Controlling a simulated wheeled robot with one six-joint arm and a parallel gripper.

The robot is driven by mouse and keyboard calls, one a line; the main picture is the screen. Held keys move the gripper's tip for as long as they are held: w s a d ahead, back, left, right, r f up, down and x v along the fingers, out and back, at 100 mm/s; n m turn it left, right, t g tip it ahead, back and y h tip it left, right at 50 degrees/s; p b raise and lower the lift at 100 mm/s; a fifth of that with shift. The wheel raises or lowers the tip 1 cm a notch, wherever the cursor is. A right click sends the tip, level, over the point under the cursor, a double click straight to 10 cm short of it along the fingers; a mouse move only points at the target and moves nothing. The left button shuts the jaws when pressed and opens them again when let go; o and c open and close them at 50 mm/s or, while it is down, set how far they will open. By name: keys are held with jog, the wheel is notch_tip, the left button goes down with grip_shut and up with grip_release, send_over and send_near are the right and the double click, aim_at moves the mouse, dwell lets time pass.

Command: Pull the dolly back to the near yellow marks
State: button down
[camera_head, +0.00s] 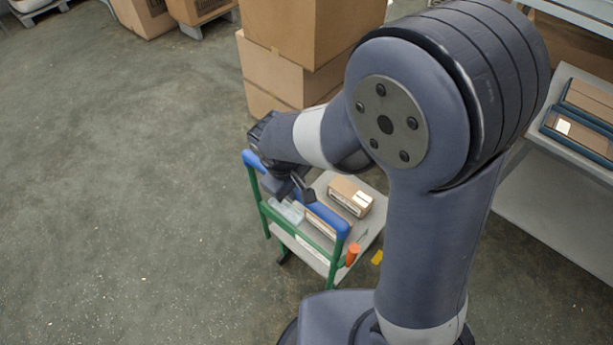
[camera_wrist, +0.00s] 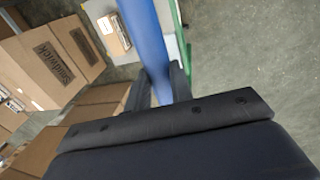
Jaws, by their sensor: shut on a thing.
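The dolly (camera_head: 318,262) is a small cart with a grey deck, a green frame and a blue handle bar (camera_head: 331,216). It stands on the floor near the middle of the head view. My gripper (camera_head: 292,190) is at the handle, shut on the blue bar. In the wrist view the bar (camera_wrist: 146,40) runs down between my gripper's fingers (camera_wrist: 158,88). A small carton (camera_head: 350,197) and a clear container (camera_head: 287,211) ride on the dolly. One yellow mark (camera_head: 377,257) shows on the floor right beside the dolly. Other marks are hidden or out of view.
Tall stacked cartons (camera_head: 305,50) stand just behind the dolly. A grey shelf (camera_head: 560,200) with blue trays (camera_head: 580,130) is at the right. More cartons on pallets are at the back. The floor (camera_head: 120,200) at the left is clear.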

jog(key=shift+s+a, duration=0.95)
jog(key=shift+s, duration=0.25)
jog(key=c, duration=1.3)
grip_release()
jog(key=shift+s+a, duration=0.1)
jog(key=shift+s, duration=0.05)
jog(key=shift+o, duration=0.2)
jog(key=shift+r, duration=0.1)
notch_tip(320, 180, up, 10)
jog(key=s+a, duration=0.1)
jog(key=shift+s+a+r, duration=0.15)
jog(key=shift+s+r, duration=0.1)
jog(key=shift+s, duration=0.05)
jog(key=shift+f, duration=0.15)
notch_tip(320, 180, down, 10)
jog(key=w+d, duration=0.1)
jog(key=w, duration=0.1)
jog(key=shift+d+f, duration=0.2)
jog(key=shift+d, duration=0.2)
